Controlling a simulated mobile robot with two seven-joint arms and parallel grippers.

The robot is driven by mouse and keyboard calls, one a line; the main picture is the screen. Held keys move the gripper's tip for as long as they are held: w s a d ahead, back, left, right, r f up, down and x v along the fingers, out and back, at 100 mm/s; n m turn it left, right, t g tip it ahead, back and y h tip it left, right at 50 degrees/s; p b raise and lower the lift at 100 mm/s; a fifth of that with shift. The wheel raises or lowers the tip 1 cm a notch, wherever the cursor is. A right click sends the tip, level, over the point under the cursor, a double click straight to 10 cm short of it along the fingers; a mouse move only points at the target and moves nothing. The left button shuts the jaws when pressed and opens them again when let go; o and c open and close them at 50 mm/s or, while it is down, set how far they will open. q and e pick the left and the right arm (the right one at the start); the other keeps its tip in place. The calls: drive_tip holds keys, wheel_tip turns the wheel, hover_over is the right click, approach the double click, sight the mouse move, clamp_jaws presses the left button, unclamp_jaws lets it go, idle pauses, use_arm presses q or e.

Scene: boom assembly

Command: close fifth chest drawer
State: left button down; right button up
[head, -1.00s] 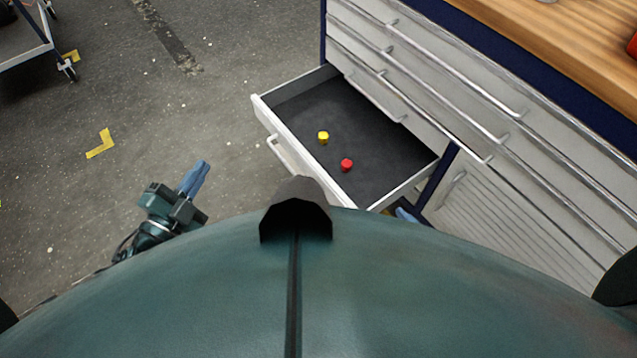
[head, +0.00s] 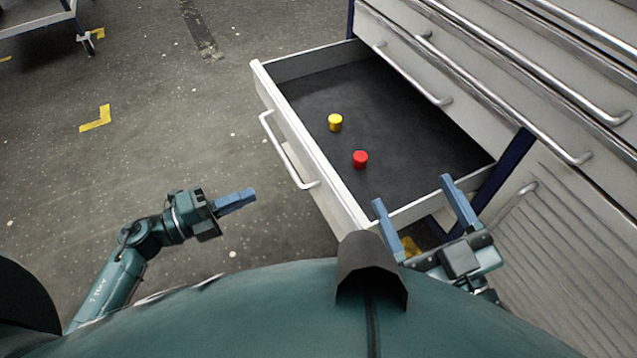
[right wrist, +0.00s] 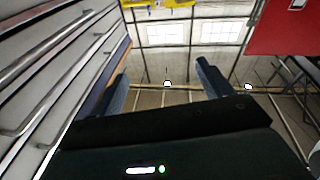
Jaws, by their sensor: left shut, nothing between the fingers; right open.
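The chest drawer (head: 331,185) is pulled well out of the chest, showing its dark inside and a white front with a bar handle (head: 284,152). A yellow piece (head: 335,122) and a red piece (head: 360,159) stand apart on its floor. My left gripper (head: 252,197) is shut and empty, in front of the drawer and left of its handle, clear of it. My right gripper (head: 413,197) is open and empty at the drawer's near side wall; I cannot tell whether it touches. Its fingers also show in the right wrist view (right wrist: 165,85), with nothing between them.
The chest (head: 480,75) has several other drawers above, which look shut, and a slatted panel (head: 575,225) at the right. A cart (head: 45,18) stands at the top left. The floor (head: 190,110) left of the drawer is clear.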

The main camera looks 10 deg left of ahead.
sight(322, 168)
use_arm(q)
drive_tip(key=b+x, duration=0.1)
drive_tip(key=x, duration=0.3)
drive_tip(key=b+x, duration=0.1)
drive_tip(key=x, duration=0.3)
drive_tip(key=b+x, duration=0.1)
drive_tip(key=x, duration=0.4)
drive_tip(key=shift+f, duration=0.25)
drive_tip(key=shift+w+d, duration=0.3)
drive_tip(key=shift+d, duration=0.1)
drive_tip(key=shift+r, duration=0.1)
use_arm(e)
drive_tip(key=shift+w+a+r+t+y, duration=0.1)
drive_tip(key=shift+a+r+t+y, duration=0.15)
drive_tip(key=shift+r+t+y, duration=0.3)
use_arm(q)
drive_tip(key=shift+d, duration=0.1)
use_arm(e)
drive_tip(key=shift+d+f, duration=0.1)
drive_tip(key=shift+f, duration=0.05)
